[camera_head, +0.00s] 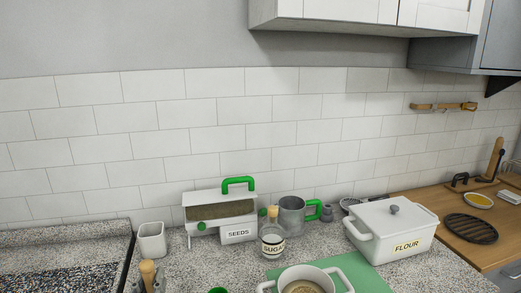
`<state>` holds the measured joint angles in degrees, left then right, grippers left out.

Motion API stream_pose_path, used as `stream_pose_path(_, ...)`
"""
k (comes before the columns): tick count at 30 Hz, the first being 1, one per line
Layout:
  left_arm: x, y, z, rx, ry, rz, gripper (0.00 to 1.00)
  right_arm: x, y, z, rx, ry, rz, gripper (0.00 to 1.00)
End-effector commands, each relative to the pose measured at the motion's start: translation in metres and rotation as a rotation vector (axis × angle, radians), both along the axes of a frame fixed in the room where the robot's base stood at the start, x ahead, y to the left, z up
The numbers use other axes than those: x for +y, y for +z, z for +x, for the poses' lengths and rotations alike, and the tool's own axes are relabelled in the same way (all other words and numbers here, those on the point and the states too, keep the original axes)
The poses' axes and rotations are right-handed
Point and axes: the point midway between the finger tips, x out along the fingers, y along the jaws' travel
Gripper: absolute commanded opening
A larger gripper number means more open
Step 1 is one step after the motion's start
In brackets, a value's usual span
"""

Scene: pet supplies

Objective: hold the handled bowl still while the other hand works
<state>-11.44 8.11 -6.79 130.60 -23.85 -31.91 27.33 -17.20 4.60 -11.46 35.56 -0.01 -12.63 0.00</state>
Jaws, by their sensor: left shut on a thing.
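The handled bowl (279,281) is white with two side handles and stands at the bottom edge, partly cut off. It holds something brown. It stands at the front of a green mat (366,280). The lower part of that piece is out of view. My right gripper is not in view.
A white cup (151,240) stands at the left. A green piece (218,291) shows at the bottom edge.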

Motion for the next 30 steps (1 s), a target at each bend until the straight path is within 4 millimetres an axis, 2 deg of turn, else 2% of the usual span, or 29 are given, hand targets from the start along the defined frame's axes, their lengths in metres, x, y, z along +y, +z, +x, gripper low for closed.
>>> stream_pose_path(3, -0.018, -0.013, -0.030, 0.007, -0.031, -0.004, 0.00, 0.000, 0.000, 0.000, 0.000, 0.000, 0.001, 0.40)
stream_pose_path(9, -0.040, -0.025, -0.065, 0.004, -0.070, -0.002, 0.00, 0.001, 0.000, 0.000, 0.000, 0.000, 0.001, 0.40)
stream_pose_path(25, -0.040, -0.023, -0.063, -0.001, -0.072, 0.001, 0.00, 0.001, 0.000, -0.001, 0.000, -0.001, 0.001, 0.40)
stream_pose_path(30, -0.040, -0.027, -0.070, 0.001, -0.071, -0.003, 0.00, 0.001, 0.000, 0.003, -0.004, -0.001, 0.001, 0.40)
